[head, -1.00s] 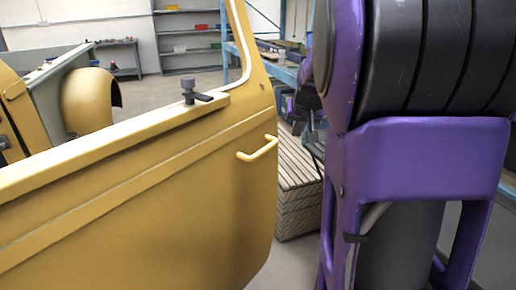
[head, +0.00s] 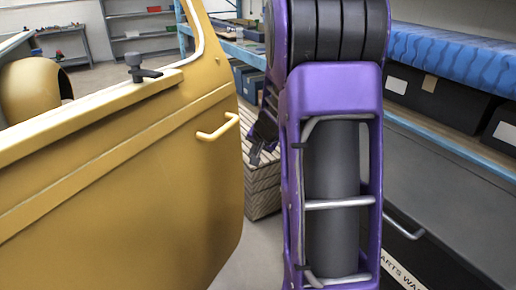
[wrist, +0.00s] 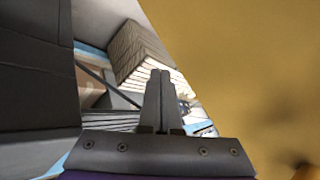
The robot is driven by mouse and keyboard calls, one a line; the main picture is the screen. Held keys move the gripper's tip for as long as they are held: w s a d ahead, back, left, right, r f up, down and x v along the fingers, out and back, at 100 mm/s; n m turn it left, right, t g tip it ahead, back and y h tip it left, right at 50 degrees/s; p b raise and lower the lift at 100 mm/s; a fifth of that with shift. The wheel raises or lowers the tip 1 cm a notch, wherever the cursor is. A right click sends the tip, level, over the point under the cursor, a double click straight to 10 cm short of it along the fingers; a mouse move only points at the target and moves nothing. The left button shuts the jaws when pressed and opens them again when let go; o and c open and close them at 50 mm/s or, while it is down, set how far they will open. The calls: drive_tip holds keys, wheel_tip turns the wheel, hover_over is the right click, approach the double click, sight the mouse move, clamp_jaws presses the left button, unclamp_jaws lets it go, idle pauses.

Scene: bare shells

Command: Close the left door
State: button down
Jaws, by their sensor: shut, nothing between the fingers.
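The yellow vehicle door (head: 130,190) fills the left of the head view, with a bar handle (head: 218,128) near its right edge. A blurred yellow surface, apparently the door (wrist: 250,60), fills the right of the wrist view. My gripper (head: 254,160) shows dark and partly hidden behind my purple arm, to the right of the door's edge in the head view. In the wrist view the fingers of my gripper (wrist: 161,75) are together with nothing between them. No contact with the door is visible, and the distance to it is hard to tell.
A grey cabinet (head: 450,190) and a shelf with dark boxes (head: 440,98) line the right. A yellow fender (head: 32,88) and shelving (head: 145,25) are behind.

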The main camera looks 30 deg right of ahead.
drive_tip(key=w, duration=0.1)
drive_tip(key=w+a+p, duration=0.2)
drive_tip(key=shift+w+a+f, duration=0.1)
drive_tip(key=shift+w+f, duration=0.15)
drive_tip(key=shift+w, duration=0.1)
